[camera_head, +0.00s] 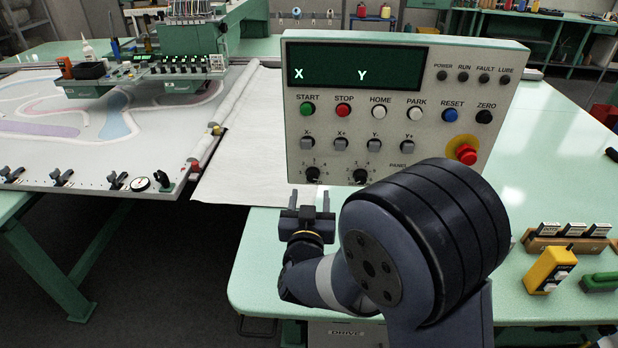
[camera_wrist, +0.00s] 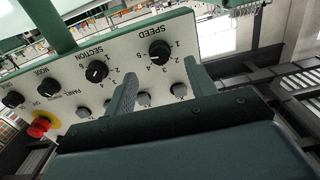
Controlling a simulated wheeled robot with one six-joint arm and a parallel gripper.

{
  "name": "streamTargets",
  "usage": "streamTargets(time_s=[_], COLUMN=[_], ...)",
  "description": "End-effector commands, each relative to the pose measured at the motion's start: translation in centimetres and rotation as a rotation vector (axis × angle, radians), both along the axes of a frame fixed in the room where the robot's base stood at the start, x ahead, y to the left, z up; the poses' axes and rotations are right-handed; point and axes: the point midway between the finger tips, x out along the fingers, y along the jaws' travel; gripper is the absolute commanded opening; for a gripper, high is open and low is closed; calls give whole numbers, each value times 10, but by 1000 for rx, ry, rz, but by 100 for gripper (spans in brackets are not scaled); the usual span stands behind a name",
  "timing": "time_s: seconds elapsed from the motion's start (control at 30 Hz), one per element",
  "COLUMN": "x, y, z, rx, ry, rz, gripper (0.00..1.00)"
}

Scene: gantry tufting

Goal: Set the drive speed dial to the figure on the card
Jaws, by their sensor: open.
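The control panel (camera_head: 440,110) stands on the bench, with a row of dials low on its face. The speed dial (camera_wrist: 159,51) is a black knob ringed by figures; its label appears upside down in the wrist view. It matches the lower-left knob (camera_head: 311,173) in the head view. I cannot read its pointer setting. My gripper (camera_head: 309,198) is open and empty, fingers pointing at the panel just below that knob. In the wrist view my gripper (camera_wrist: 161,76) has one finger either side of the dial in the picture, apart from it. I cannot make out a card with a figure.
The section dial (camera_wrist: 97,72) sits beside the speed dial. A red stop button (camera_head: 467,154) is at the panel's right. A yellow device (camera_head: 550,270) and a wooden holder (camera_head: 565,244) lie on the bench at right. The tufting frame (camera_head: 90,150) is at left.

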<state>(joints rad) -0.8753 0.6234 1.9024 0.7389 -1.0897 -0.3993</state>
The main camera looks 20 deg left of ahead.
Motion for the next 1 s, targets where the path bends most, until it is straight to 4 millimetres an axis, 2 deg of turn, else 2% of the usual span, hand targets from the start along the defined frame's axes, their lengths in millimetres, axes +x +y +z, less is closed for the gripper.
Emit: streamTargets(time_s=[0.03, 0.2, 0.4, 0.73, 1.0], x=[11, 40, 58, 62, 62], y=[1, 8, 13, 14, 14], z=[2, 2, 1, 0, 0], rx=[-1, -1, -1, -1, 0], ry=[1, 1, 1, 1, 1], rz=[-4, -2, 0, 1, 1], gripper=[53, 53, 53, 53, 32])
